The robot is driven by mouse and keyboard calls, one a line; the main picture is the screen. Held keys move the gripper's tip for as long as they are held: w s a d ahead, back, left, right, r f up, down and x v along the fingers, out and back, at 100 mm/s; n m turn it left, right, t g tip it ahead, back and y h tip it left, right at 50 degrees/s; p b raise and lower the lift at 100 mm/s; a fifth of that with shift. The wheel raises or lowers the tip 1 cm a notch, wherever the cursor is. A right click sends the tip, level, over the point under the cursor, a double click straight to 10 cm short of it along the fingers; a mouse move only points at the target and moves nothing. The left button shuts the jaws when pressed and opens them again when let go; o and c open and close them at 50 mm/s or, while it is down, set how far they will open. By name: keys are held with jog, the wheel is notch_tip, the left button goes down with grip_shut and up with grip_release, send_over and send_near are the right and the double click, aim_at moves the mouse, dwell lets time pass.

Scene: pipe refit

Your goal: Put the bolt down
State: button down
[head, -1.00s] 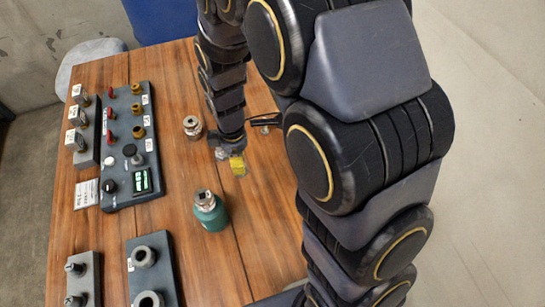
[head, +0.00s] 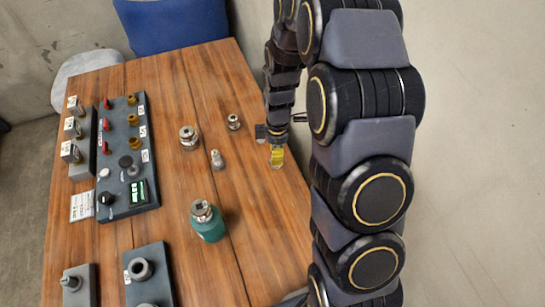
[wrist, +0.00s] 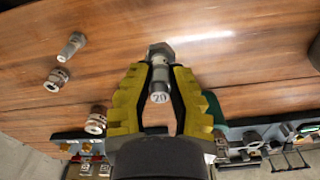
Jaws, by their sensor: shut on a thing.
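My gripper (wrist: 159,100) has yellow ribbed fingers and is shut on a grey metal bolt (wrist: 160,72). The bolt sits between the fingertips, its wide head beyond them and its shank end, marked "20", facing the wrist camera. In the head view my gripper (head: 277,157) is over the right part of the wooden table (head: 250,255), near its edge. The held bolt cannot be made out there. Whether the bolt touches the table is not clear.
A bolt-like metal piece (head: 217,159), a small metal piece (head: 234,121) and a socket-like piece (head: 189,137) stand left of my gripper. A teal-based piece (head: 208,222) is nearer. A control panel (head: 128,165) lies farther left. Bare wood surrounds these.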

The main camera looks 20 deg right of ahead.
jog(key=w+f, duration=0.2)
jog(key=f, duration=0.1)
jog(key=w+f, duration=0.1)
jog(key=f, duration=0.1)
jog(key=shift+w+d, duration=0.25)
jog(key=shift+w, duration=0.15)
jog(key=shift+w+f, duration=0.1)
jog(key=shift+f, duration=1.45)
jog(key=shift+f, duration=0.1)
jog(key=c, duration=1.1)
grip_release()
